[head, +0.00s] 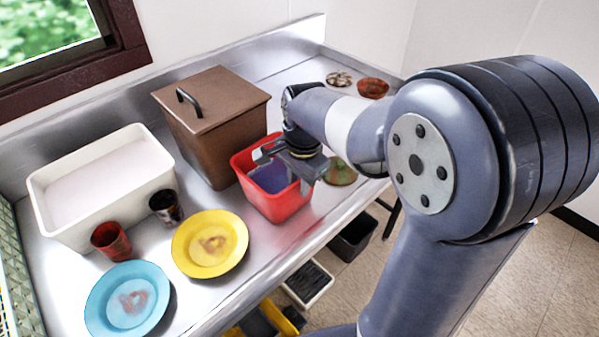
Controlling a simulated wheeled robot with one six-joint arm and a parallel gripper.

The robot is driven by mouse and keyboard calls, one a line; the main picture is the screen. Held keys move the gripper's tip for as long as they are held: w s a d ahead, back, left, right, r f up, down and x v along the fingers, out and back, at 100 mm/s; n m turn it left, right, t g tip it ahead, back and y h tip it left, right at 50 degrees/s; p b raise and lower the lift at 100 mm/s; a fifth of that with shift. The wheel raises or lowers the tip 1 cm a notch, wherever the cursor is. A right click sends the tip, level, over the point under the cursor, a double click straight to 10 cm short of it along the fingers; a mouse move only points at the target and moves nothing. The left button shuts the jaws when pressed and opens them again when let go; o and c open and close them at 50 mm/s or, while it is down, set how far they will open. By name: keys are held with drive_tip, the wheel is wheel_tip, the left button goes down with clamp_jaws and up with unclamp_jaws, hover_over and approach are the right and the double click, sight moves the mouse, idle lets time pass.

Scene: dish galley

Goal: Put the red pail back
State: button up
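The red pail (281,207) stands upright on the steel counter, near its front edge, in the head view. Bluish-purple contents show inside it. My gripper (284,168) is over the pail's top, at its back and right rim, with my arm reaching in from the right. Its fingers cover part of the rim. I cannot tell whether they touch or hold the pail, or whether they are open or shut.
A brown lidded bin (212,138) stands close behind the pail on the left. A white tub (104,200), two cups, a yellow plate (209,243) and a blue plate (127,299) are to the left. A greenish dish (341,173) and small bowls (372,88) are to the right.

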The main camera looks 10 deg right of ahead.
wheel_tip(320, 180, up, 12)
drive_tip(key=shift+s+d, duration=0.3)
drive_tip(key=shift+s, duration=0.15)
drive_tip(key=f, duration=0.8)
drive_tip(key=w+f, duration=0.1)
drive_tip(key=f, duration=0.3)
drive_tip(key=shift+a+f+b, duration=0.3)
drive_tip(key=shift+f, duration=0.05)
wheel_tip(320, 180, up, 3)
drive_tip(key=shift+f, duration=0.2)
drive_tip(key=shift+r, duration=0.35)
